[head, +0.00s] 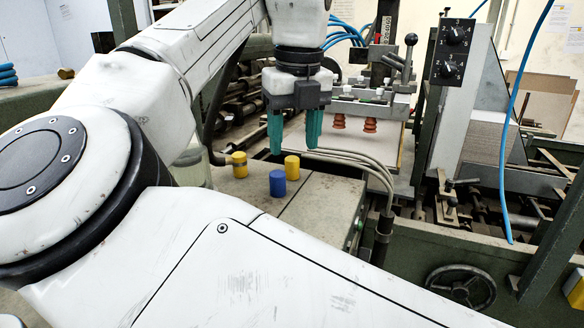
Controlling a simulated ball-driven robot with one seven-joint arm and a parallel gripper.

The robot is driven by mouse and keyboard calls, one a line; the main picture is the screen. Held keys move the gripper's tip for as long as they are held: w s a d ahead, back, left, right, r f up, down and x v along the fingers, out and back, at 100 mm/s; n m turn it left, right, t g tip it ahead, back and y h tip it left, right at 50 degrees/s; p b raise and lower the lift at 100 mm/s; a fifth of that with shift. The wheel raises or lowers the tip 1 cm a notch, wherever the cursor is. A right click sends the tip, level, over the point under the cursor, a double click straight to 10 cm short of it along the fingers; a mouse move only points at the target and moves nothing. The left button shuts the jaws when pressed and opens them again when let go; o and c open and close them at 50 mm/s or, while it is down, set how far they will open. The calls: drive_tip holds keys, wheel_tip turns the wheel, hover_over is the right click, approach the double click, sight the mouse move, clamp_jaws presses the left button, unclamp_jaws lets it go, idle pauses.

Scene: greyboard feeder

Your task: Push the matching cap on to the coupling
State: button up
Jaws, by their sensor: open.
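Three small pieces stand on the grey-beige worktop (322,203) in the head view. A blue cylinder (277,184) is nearest to me. A yellow cylinder (292,167) stands just behind it to the right. Another yellow piece (239,165) with a darker lower part stands to the left. I cannot tell for certain which is the coupling and which are caps. My gripper (293,149) points down with its teal fingers apart and nothing between them. Its tips appear just above the right yellow cylinder in the picture; the true height gap is unclear.
Behind stands the feeder with orange suction cups (370,125) over pale board. A blue hose (507,150) hangs at the right. A handwheel (462,287) sits on the green frame. Bare worktop lies right of the blue cylinder.

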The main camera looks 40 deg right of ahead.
sight(292, 157)
drive_tip(key=f, duration=0.5)
drive_tip(key=shift+w+d, duration=0.15)
drive_tip(key=shift+w, duration=0.25)
clamp_jaws()
drive_tip(key=shift+r, duration=0.15)
drive_tip(key=shift+r, duration=0.55)
drive_tip(key=s+d+r, duration=0.2)
drive_tip(key=s+r, duration=0.9)
drive_tip(key=s, duration=0.3)
drive_tip(key=shift+r, duration=0.35)
